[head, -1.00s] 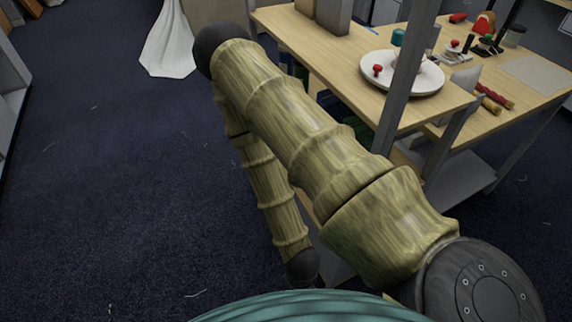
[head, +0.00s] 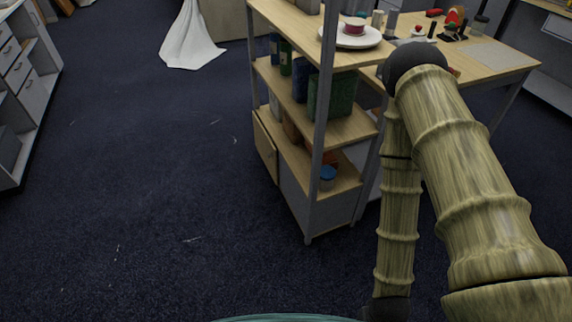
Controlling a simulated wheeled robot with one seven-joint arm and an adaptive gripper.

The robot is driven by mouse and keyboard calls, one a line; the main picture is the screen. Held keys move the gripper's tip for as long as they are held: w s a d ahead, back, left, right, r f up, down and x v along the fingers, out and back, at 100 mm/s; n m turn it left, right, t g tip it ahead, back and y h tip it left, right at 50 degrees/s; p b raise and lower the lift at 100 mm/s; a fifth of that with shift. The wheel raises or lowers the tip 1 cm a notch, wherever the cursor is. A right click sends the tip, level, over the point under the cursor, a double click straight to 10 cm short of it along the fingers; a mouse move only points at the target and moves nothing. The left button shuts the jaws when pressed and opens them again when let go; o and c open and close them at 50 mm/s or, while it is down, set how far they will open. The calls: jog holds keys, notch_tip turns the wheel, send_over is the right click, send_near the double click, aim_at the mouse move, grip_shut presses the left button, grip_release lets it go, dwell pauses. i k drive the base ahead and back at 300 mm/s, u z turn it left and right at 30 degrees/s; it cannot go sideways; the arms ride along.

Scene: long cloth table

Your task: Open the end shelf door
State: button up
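The end shelf (head: 318,150) is a metal-framed unit with wooden boards, standing at the near end of the long table. A small light wooden door panel (head: 265,147) is at its lower left side, upright and apparently flush with the frame. I see no clear gap at the panel and cannot make out a handle. My bamboo-patterned arm is to the right of the shelf, bent at the elbow, with its forearm hanging down to a dark joint at the bottom edge. My gripper is not visible in this view.
Bottles and boxes (head: 330,95) fill the middle shelf, and a blue-lidded jar (head: 327,178) stands low. A white plate (head: 352,38) is on top. A drawer cabinet (head: 25,80) stands at the left. Dark carpet (head: 150,180) is clear between it and the shelf.

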aim_at(266, 148)
jog(key=u, duration=0.65)
jog(key=i, duration=0.55)
jog(key=u, duration=0.65)
jog(key=i, duration=1.25)
jog(key=z, duration=0.7)
